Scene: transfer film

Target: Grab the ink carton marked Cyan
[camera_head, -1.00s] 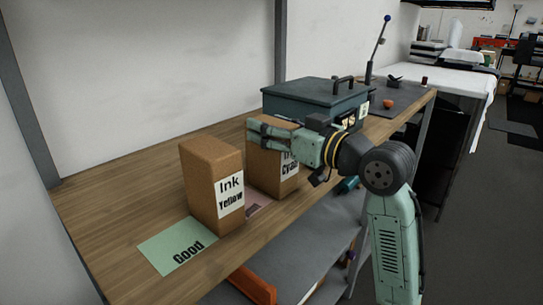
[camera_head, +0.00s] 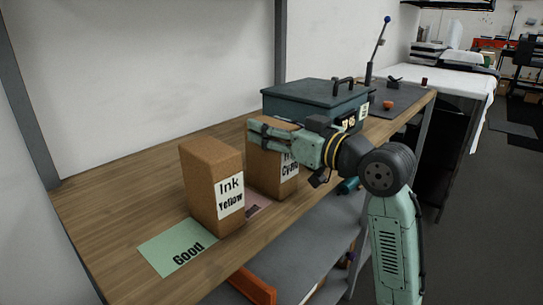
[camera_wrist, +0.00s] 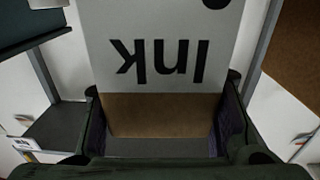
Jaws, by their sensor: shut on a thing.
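The Cyan ink carton (camera_head: 262,172) is a brown box with a white label, upright on the wooden bench behind the Yellow carton. My gripper (camera_head: 270,132) is shut on its upper part, and my fingers hide part of its top and label. In the wrist view the carton's label (camera_wrist: 165,50) shows the word Ink upside down, with the carton between my two fingers (camera_wrist: 162,125). I cannot tell whether its base is touching the bench.
The Yellow ink carton (camera_head: 205,190) stands in front and to the left, close by. A green Good card (camera_head: 170,248) and a partly hidden pink card (camera_head: 256,206) lie on the bench (camera_head: 115,205). A dark toolbox (camera_head: 305,100) stands behind my gripper.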

